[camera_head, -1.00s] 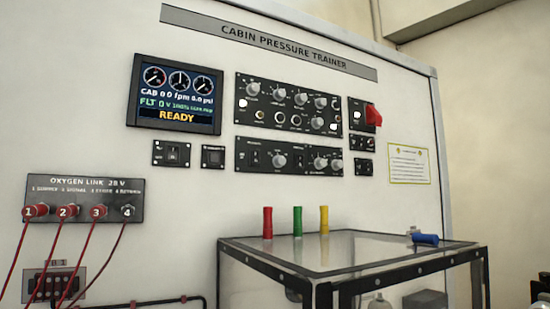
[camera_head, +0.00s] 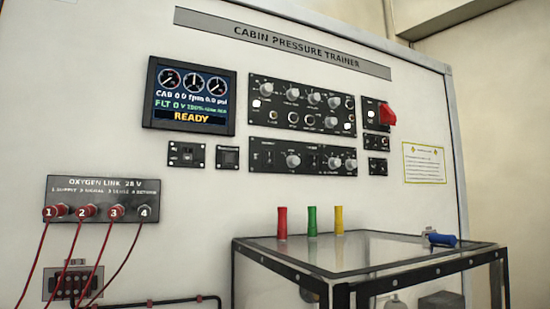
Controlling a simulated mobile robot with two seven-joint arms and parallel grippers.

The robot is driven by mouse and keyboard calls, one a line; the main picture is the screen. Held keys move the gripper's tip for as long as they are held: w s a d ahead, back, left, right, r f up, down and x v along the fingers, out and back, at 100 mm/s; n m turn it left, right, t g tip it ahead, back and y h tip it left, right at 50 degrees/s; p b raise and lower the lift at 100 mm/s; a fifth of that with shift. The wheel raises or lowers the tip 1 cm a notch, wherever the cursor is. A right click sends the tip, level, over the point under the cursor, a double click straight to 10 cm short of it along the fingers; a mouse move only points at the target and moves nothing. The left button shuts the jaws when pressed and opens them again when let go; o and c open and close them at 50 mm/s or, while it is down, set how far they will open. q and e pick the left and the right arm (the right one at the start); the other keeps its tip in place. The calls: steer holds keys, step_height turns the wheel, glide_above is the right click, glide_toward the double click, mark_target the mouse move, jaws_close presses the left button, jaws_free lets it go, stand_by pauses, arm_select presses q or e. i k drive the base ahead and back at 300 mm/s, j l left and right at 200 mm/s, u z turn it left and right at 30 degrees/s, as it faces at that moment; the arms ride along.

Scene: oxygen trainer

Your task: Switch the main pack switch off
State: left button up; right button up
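The cabin pressure trainer panel (camera_head: 70,90) fills most of the view. Two small switch plates sit under the display: a left plate (camera_head: 187,154) and a right plate (camera_head: 228,158). An upper control panel (camera_head: 302,104) has several knobs, and a lower control panel (camera_head: 303,157) has knobs and small switches. A red guard or lever (camera_head: 388,115) stands out from a small plate at the right. The labels are too small to read, so I cannot tell which control is the main pack switch. Neither gripper is in view.
The display (camera_head: 192,97) reads READY. Red cables run down from the OXYGEN LINK box (camera_head: 103,187) at lower left. A clear-topped case (camera_head: 365,254) juts out below the panels, with red (camera_head: 282,223), green (camera_head: 312,221), yellow (camera_head: 339,220) and blue (camera_head: 441,239) pieces on top.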

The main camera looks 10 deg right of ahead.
mark_target(268, 156)
steer(key=l+u, duration=0.3)
steer(key=u, duration=0.2)
steer(key=l+u, duration=0.3)
steer(key=u, duration=0.15)
steer(key=k+l+u, duration=0.1)
steer(key=l, duration=0.2)
steer(key=k+l+u, duration=0.1)
steer(key=l, duration=0.2)
steer(key=k+l+u, duration=0.1)
steer(key=l, duration=0.15)
steer(key=k+l, duration=0.1)
steer(key=l, duration=0.25)
steer(key=k+l, duration=0.1)
steer(key=l, duration=0.25)
